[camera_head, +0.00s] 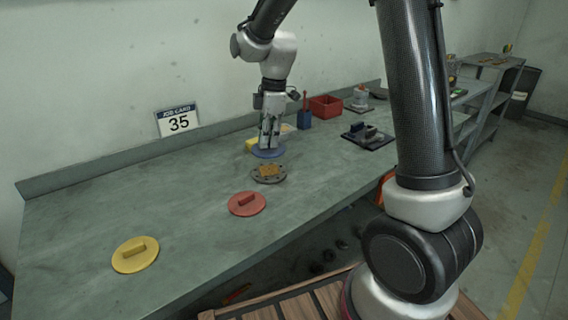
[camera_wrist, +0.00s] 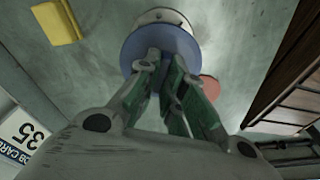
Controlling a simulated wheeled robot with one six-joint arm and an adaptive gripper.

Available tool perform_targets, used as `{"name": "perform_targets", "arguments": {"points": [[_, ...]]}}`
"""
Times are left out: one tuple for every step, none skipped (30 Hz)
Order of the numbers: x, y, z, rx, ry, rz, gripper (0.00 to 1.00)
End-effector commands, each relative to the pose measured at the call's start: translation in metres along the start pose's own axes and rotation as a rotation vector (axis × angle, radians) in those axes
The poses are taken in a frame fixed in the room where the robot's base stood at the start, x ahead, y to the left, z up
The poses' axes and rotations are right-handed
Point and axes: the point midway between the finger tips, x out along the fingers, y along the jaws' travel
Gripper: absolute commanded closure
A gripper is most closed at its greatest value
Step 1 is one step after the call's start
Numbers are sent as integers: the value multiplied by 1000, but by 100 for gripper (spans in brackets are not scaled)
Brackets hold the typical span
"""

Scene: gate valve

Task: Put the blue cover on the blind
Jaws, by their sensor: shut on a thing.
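The blue cover (camera_head: 267,152) is a flat round disc under my gripper (camera_head: 268,143). My gripper is shut on it. In the wrist view the blue cover (camera_wrist: 158,47) lies at the fingertips of my gripper (camera_wrist: 165,58). The blind (camera_head: 269,173) is a dark round flange with bolt holes and a tan centre, lying on the bench just in front of the blue cover. In the wrist view a pale round piece (camera_wrist: 165,17) shows partly behind the cover. I cannot tell the exact gap between the cover and the bench.
A red cover (camera_head: 247,204) and a yellow cover (camera_head: 135,254) lie on the bench (camera_head: 195,215) toward the front left. A yellow block (camera_head: 251,145) is beside the gripper.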

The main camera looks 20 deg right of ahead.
Motion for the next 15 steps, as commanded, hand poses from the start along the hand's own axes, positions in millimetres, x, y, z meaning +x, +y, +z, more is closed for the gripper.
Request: {"name": "perform_targets", "arguments": {"points": [[10,0,1,-1,-1,-3,100],[16,0,2,-1,-1,-3,100],[22,-1,3,-1,-1,-3,100],[25,0,3,-1,-1,-1,100],[27,0,3,-1,0,-1,100],[30,0,4,-1,0,0,100],[32,0,4,-1,0,0,100],[35,0,4,-1,0,0,100],[39,0,5,0,0,-1,100],[43,0,5,0,-1,-2,100],[47,-1,6,0,-1,-2,100],[54,0,7,0,0,-2,100],[59,-1,7,0,-1,-3,100],[63,0,8,-1,0,-2,100],[66,0,8,-1,0,-1,100]]}}
